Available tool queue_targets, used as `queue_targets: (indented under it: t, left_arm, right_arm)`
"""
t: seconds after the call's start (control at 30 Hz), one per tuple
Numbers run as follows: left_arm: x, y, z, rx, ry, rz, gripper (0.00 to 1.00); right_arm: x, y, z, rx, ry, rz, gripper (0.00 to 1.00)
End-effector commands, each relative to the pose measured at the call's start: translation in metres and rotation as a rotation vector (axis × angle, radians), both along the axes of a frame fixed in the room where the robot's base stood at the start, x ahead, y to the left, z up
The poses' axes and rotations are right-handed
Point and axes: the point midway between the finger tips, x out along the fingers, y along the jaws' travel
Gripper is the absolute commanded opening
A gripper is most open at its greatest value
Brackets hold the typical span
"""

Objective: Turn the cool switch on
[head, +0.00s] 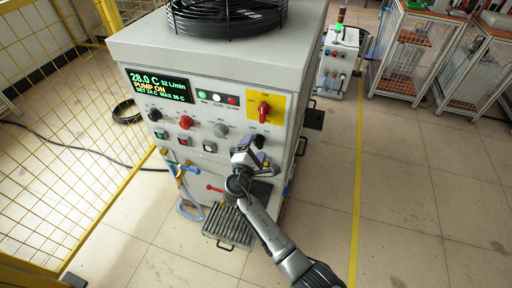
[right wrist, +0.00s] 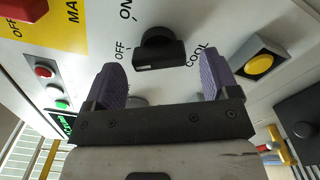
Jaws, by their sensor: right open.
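The cool switch (right wrist: 160,48) is a black rotary knob on the cabinet's pale front panel, between printed OFF and COOL labels in the right wrist view. Its bar handle faces me; I cannot tell which label it points at. In the head view a dark knob (head: 259,141) shows beside my gripper, partly hidden. My right gripper (right wrist: 160,70) is open and empty, its purple fingers on either side of the knob in the picture; contact is not visible. In the head view the right gripper (head: 245,152) is at the panel's lower right. My left gripper is out of view.
The cabinet display (head: 158,86) reads 28.0 C and PUMP ON. A red main switch (head: 264,110) on a yellow plate sits above my gripper. A yellow button (right wrist: 259,64) is near the right finger in the wrist view. A slatted tray (head: 229,228) juts out below.

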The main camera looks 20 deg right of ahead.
Motion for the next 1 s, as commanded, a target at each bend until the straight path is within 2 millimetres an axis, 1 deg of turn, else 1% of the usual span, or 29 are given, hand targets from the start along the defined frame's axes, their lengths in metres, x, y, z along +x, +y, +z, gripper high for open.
queue_targets:
  t: [0.03,0.2,0.6,0.67,1.0]
  left_arm:
    - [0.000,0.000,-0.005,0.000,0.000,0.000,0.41]
    - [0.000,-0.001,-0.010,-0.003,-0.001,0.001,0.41]
    - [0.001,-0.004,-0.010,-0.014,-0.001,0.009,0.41]
    - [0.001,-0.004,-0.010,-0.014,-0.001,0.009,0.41]
    - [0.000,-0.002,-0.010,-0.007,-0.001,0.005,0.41]
  right_arm:
    - [0.005,-0.004,-0.002,-0.001,-0.001,0.000,0.81]
    - [0.014,-0.011,-0.001,0.000,0.000,0.000,0.81]
    - [0.017,-0.014,0.000,0.001,-0.001,0.000,0.81]
    - [0.017,-0.014,0.000,0.001,-0.001,0.000,0.76]
    - [0.017,-0.013,0.000,0.001,-0.001,0.000,0.43]
